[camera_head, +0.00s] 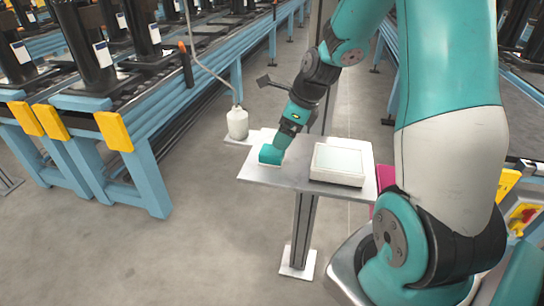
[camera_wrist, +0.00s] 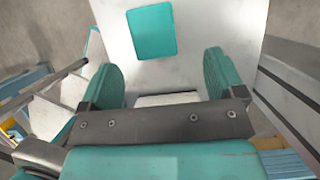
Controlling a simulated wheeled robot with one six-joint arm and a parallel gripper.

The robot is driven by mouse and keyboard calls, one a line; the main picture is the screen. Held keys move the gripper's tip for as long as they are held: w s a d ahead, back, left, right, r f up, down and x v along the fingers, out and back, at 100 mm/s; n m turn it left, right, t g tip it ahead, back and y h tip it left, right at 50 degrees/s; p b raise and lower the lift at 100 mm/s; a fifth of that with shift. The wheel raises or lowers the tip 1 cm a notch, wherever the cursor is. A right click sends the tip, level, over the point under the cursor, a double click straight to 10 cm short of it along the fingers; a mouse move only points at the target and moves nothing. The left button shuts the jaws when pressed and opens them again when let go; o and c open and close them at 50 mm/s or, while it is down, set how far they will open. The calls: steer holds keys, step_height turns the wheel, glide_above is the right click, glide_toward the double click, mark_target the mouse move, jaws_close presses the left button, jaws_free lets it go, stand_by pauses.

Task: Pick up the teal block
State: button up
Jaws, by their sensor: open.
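A teal block (camera_wrist: 152,31) lies flat on a pale table top, seen from above in the wrist view. My gripper (camera_wrist: 161,65) has its two green fingers spread wide with nothing between them. The block lies beyond the fingertips in the picture, roughly between their lines and apart from both. In the head view, my gripper (camera_head: 281,143) reaches down over the left part of the small table (camera_head: 307,190). The teal block (camera_head: 270,154) shows there just beneath it; the gap between them is hard to tell.
A white box-like device (camera_head: 339,163) with a pale top sits on the table right of my gripper. A white bottle (camera_head: 237,123) stands behind left. Blue conveyor frames (camera_head: 150,185) with yellow end caps and black cylinders run along the left. The floor in front is clear.

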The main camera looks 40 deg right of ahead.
mark_target(273, 150)
steer(key=shift+x, duration=0.95)
steer(key=a+f, duration=0.1)
steer(key=w+a+f, duration=0.1)
steer(key=f, duration=0.1)
steer(key=shift+w+f, duration=0.1)
steer(key=shift+f, duration=0.15)
steer(key=shift+w+a+f, duration=0.1)
steer(key=shift+w+f, duration=0.1)
steer(key=shift+f, duration=0.35)
steer(key=c, duration=1)
step_height(273, 150, up, 10)
steer(key=shift+r+p, duration=0.1)
steer(key=shift+p, duration=0.25)
steer(key=shift+c, duration=0.2)
steer(key=o, duration=0.3)
steer(key=shift+c, duration=0.9)
steer(key=shift+s, duration=0.1)
